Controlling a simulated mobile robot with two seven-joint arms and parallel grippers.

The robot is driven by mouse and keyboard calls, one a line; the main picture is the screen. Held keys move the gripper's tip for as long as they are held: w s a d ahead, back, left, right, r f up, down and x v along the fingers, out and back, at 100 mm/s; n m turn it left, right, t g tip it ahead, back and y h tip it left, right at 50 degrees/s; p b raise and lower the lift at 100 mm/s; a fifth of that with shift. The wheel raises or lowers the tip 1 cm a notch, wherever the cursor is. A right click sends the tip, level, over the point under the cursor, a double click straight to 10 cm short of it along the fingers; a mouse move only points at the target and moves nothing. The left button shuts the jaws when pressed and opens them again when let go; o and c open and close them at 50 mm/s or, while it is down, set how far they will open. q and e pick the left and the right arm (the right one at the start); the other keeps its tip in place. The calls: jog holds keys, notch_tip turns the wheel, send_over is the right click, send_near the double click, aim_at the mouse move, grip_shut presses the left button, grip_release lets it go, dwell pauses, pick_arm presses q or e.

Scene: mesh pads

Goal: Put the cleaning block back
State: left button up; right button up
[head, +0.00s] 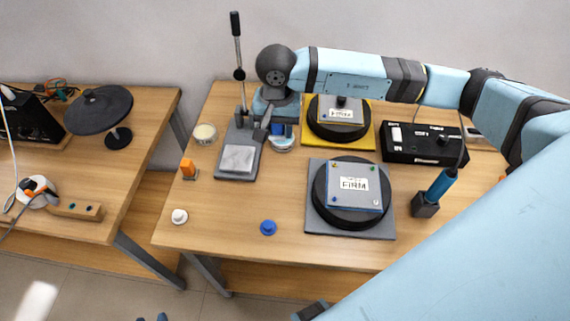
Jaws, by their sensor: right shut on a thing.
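My right gripper (270,128) points down at the back of the middle table, shut on a small blue block (279,129), which looks like the cleaning block. The block is partly hidden by the gripper. It is at or just above a small round pale dish (283,145); I cannot tell whether they touch. A lever press with a grey base (237,160) stands just left of the gripper.
A round dark plate marked FIRM sits on a grey mat (316,222). Another stands on a yellow mat (364,142). A black box (420,152), an orange bottle (188,169), a cream tub (205,134), a blue knob (268,228) and a white knob (179,216) stand around. The front middle is clear.

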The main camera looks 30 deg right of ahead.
jog(key=p, duration=0.2)
send_over(280, 177)
notch_tip(280, 177, down, 13)
jog(key=shift+a+f, duration=0.1)
notch_tip(280, 177, down, 4)
jog(key=shift+f, duration=0.25)
jog(key=shift+f, duration=0.2)
jog(key=o, duration=0.9)
